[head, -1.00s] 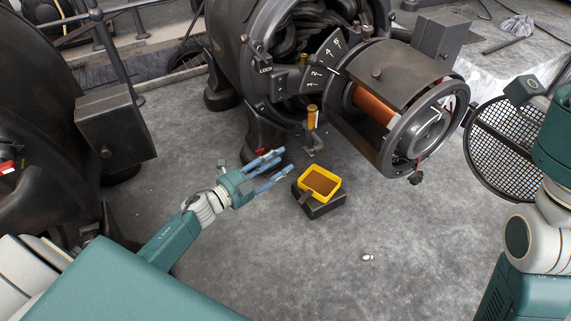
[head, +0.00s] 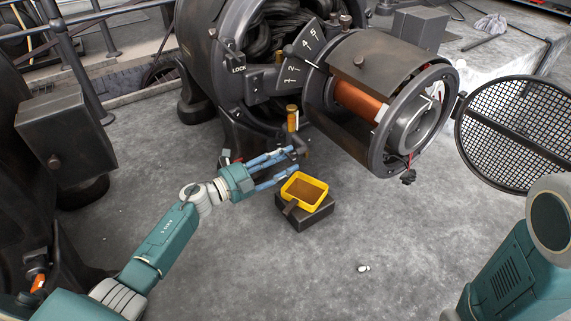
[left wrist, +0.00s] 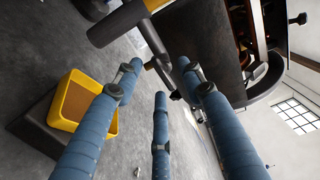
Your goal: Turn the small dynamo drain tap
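The small drain tap shows in the head view as a brass fitting (head: 292,117) low on the front of the open dynamo (head: 228,100), with dark pipework below it partly hidden by my fingers. In the left wrist view a dark T-shaped bar (left wrist: 118,22), which looks like part of the tap, lies just ahead of and above the fingertips. My left gripper (head: 293,160) has three blue fingers spread apart with nothing between them; the fingers also show in the left wrist view (left wrist: 158,75). Whether a fingertip touches the tap I cannot tell. My right gripper is out of view.
A yellow tray (head: 318,186) sits on a dark block (head: 306,219) just below and right of my left fingers. The dynamo's cylinder with copper winding (head: 360,104) overhangs to the right. A round mesh guard (head: 515,128) stands at the right.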

